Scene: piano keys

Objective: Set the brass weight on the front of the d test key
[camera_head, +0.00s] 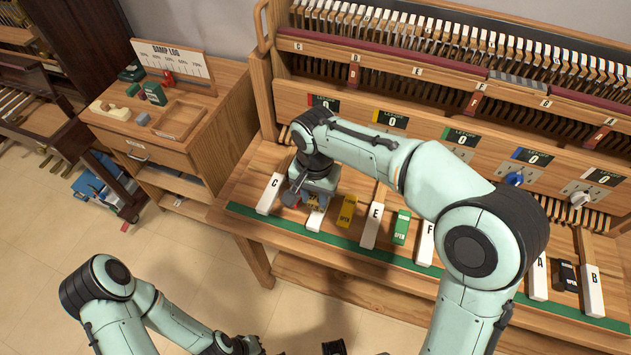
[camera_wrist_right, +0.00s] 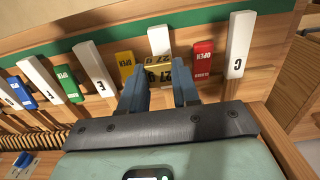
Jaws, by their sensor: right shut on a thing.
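My right gripper (camera_wrist_right: 160,88) is shut on the brass weight (camera_wrist_right: 159,75), which sits between its two blue fingers in the right wrist view. The weight's figures read 27. The weight is over the front part of the white d key (camera_wrist_right: 158,18); the key's letter is not visible. I cannot tell whether the weight touches the key. In the head view, the right gripper (camera_head: 306,196) is low over the d key (camera_head: 316,219), hiding the weight.
A green strip (camera_head: 330,240) runs along the front edge. A side cabinet (camera_head: 165,155) stands left.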

